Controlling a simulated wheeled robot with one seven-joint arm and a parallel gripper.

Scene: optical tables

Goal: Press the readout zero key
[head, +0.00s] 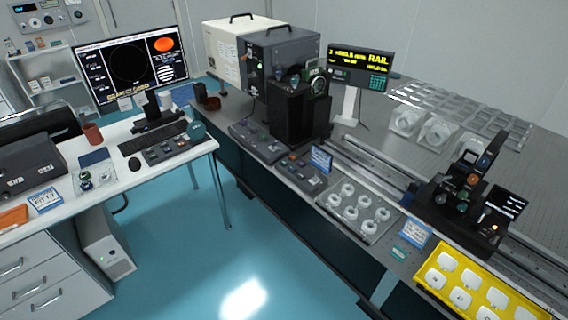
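The readout (352,60) is a dark display box with yellow text including the word RAIL. It stands on a white post (347,107) at the back of the optical table. A small green keypad (378,83) sits at the lower right of its face, and small controls show at its lower left. The keys are too small to tell which is the zero key. My gripper is not in view, and nothing is seen touching the readout.
The optical table carries a black dial unit (298,108) just left of the readout, control boxes (300,176), a tray of rings (357,211), a rail-mounted assembly (467,197) and a yellow tray (432,283). A white desk (70,155) stands left. The blue floor (185,255) between is clear.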

